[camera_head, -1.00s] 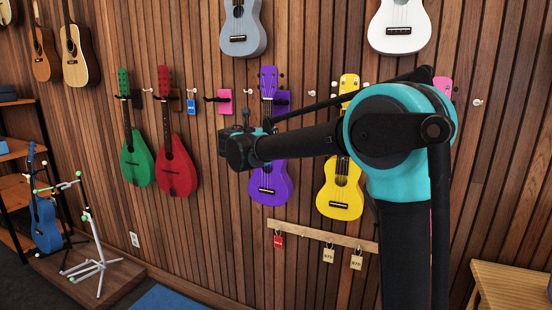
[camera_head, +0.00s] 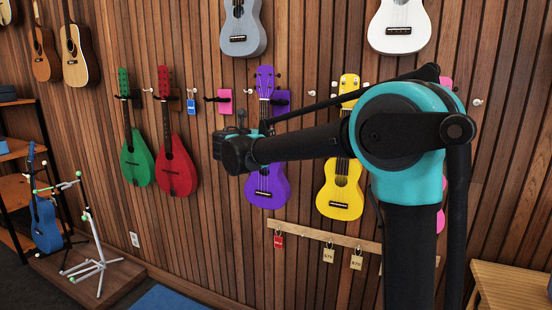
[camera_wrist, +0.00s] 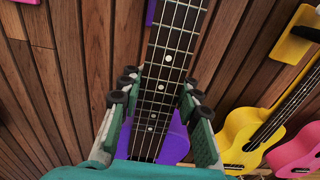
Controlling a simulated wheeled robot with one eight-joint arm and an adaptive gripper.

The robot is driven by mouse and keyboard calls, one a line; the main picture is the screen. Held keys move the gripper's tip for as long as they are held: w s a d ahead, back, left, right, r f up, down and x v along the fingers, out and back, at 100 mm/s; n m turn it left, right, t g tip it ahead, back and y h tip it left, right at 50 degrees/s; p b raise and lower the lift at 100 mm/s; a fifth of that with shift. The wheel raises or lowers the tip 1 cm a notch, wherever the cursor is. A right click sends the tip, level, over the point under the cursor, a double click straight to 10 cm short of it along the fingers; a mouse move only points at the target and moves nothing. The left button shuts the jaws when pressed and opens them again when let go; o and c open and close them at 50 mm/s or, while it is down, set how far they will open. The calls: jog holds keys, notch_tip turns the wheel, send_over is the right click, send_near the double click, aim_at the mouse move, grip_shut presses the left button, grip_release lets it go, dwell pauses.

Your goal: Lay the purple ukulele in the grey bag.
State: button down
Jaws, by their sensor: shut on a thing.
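The purple ukulele (camera_head: 267,187) is upright in front of the slatted wall, beside a purple hanger plate (camera_head: 281,103). Whether it touches the hanger I cannot tell. My gripper (camera_wrist: 156,104) is shut on its dark neck in the wrist view, with fingers on both sides. The purple body (camera_wrist: 176,142) shows below the fingers there. In the head view my arm crosses in front of the neck, and the fingers are hidden. The grey bag is not in view.
A yellow ukulele (camera_head: 342,190) hangs close on the right. A red mandolin (camera_head: 176,170) and a green one (camera_head: 137,163) hang on the left. A white stand (camera_head: 97,255) stands lower left, and a wooden table (camera_head: 515,283) lower right.

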jog(key=shift+v, duration=1.7)
jog(key=shift+d+f, duration=0.1)
